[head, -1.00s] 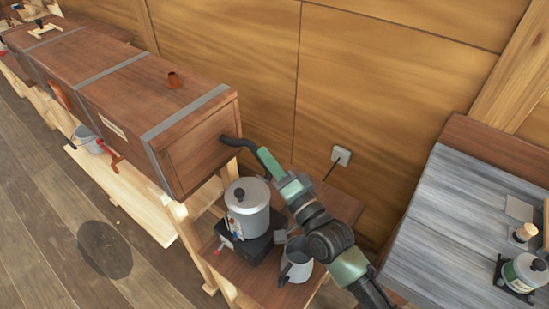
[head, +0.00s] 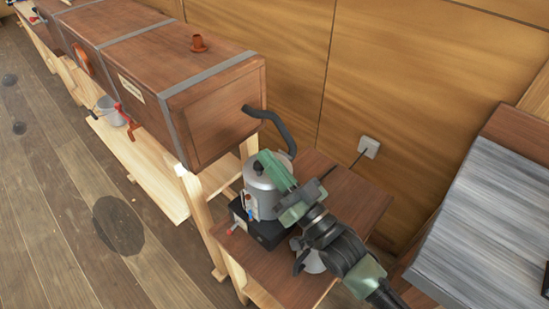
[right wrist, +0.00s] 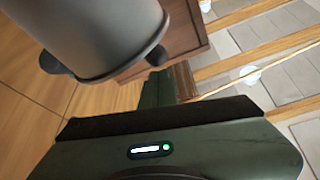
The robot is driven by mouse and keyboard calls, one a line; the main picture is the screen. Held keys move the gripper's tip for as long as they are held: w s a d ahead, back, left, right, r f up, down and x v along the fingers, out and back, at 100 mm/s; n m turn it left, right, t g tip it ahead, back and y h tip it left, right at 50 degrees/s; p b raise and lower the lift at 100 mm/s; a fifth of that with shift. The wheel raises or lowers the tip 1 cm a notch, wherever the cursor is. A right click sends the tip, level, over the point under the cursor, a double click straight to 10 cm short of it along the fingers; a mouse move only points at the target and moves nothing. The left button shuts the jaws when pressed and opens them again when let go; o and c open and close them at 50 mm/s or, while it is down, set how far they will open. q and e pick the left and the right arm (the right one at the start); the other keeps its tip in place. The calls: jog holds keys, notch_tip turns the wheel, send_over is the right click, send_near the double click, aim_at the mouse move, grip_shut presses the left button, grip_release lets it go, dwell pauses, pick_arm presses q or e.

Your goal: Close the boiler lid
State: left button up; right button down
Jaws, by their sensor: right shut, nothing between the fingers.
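The boiler (head: 262,197) is a silver pot on a black base, standing on a small brown wooden table (head: 355,195). A black knob (head: 258,166) shows on its top. My arm covers the right side of the top, so I cannot tell whether the lid lies fully shut. My right gripper (head: 276,171) is shut and empty, at the boiler's upper right edge; I cannot tell whether it touches. In the right wrist view, a grey cylinder (right wrist: 90,30), seemingly the boiler, hangs close above the gripper (right wrist: 160,85). My left gripper is not in view.
A black hose (head: 280,124) runs from the long wooden box (head: 215,115) down behind the boiler. A grey jug (head: 308,258) stands under my right arm. A grey-topped bench (head: 480,210) is at right. The wood-panelled wall (head: 430,80) is behind.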

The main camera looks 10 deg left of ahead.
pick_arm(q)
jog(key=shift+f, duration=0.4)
pick_arm(e)
jog(key=shift+s+a+f, duration=0.2)
jog(key=shift+s+f, duration=0.05)
jog(key=shift+f, duration=0.2)
pick_arm(q)
jog(key=shift+b, duration=0.3)
pick_arm(e)
jog(key=shift+f, duration=0.1)
